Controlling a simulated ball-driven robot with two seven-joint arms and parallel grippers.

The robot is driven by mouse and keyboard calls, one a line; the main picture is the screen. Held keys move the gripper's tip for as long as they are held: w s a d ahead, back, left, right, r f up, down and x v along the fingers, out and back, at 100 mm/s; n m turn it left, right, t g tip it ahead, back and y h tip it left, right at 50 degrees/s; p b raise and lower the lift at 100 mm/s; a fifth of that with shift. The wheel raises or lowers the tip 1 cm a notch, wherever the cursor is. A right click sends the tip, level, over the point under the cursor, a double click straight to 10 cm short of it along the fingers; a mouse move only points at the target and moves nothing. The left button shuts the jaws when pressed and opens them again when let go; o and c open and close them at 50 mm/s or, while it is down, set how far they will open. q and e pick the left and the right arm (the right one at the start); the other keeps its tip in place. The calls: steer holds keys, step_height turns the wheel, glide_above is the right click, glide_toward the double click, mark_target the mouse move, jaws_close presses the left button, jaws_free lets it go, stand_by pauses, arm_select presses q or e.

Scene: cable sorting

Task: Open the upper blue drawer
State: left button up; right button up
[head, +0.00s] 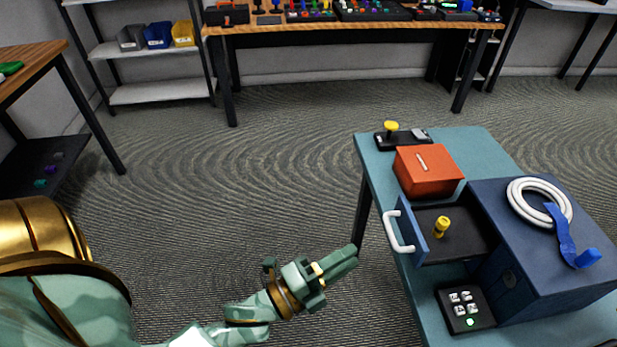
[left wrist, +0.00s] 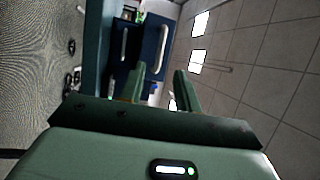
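The blue drawer cabinet (head: 545,270) stands on the teal table at the right of the head view. Its upper drawer (head: 412,225) is pulled out, with a white handle (head: 396,234) on its front and a yellow object (head: 441,226) inside. In the left wrist view, turned sideways, the upper drawer's handle (left wrist: 160,50) appears beyond the fingers, with a second handle (left wrist: 124,43) lower on the cabinet. My left gripper (head: 340,262) is left of the handle, apart from it. In the wrist view its fingers (left wrist: 160,88) are apart with nothing between them. My right gripper is not in view.
A coiled white cable (head: 540,200) and a blue strap-like item (head: 566,240) lie on the cabinet. An orange box (head: 427,172) sits behind the open drawer. A black button panel (head: 465,310) is at the front. The floor left of the teal table (head: 475,143) is clear.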

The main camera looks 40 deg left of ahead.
arm_select(q)
steer(key=v, duration=0.7)
steer(key=shift+p, duration=0.3)
steer(key=shift+f, duration=0.1)
